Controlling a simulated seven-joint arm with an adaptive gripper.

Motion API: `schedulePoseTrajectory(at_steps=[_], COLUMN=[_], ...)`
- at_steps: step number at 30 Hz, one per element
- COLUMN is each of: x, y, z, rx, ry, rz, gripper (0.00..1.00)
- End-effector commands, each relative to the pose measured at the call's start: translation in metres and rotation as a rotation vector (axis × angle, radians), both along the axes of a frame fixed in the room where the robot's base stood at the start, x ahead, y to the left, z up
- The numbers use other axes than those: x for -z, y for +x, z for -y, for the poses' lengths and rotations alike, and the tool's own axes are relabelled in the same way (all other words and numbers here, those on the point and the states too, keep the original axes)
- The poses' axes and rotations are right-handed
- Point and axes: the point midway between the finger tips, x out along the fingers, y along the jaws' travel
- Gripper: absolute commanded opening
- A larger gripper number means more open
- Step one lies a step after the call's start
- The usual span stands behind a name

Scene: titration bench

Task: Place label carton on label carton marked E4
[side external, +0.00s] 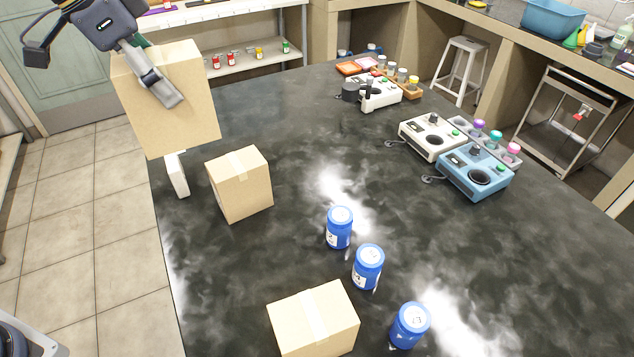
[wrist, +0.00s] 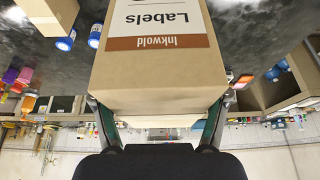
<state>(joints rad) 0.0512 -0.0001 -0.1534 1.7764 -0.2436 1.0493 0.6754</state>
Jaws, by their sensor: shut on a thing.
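My gripper (side external: 168,94) is at the upper left of the side view, shut on a tan label carton (side external: 190,122). One finger lies across the carton's near face. The carton hangs slightly tilted above the table's left edge. In the wrist view, the held carton (wrist: 160,68) shows upside-down "Labels" and "Inkwold" print between the fingers. A smaller-looking carton (side external: 240,185) stands on the table just right of and below the held one. Another carton (side external: 313,320) stands at the front. No E4 mark is readable on either.
A white upright thing (side external: 177,175) is partly hidden below the held carton. White (side external: 430,137) and blue (side external: 474,172) instruments stand on the right. The black table's middle (side external: 260,120) is clear.

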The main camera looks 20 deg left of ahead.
Motion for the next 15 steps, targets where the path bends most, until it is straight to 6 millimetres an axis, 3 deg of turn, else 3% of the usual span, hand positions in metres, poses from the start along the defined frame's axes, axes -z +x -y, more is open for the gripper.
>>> schedulePoseTrajectory(at_steps=[3, 7, 11, 15], x=[-0.003, -0.001, 0.009, 0.026], y=[-0.027, -0.037, -0.02, 0.017], z=[-0.011, -0.015, -0.011, -0.001], rx=[-0.006, -0.006, -0.006, -0.004], ry=[-0.002, -0.005, -0.005, -0.005], rz=[0.005, 0.003, 0.0, -0.002], gripper=[0.33, 0.33, 0.33, 0.33])
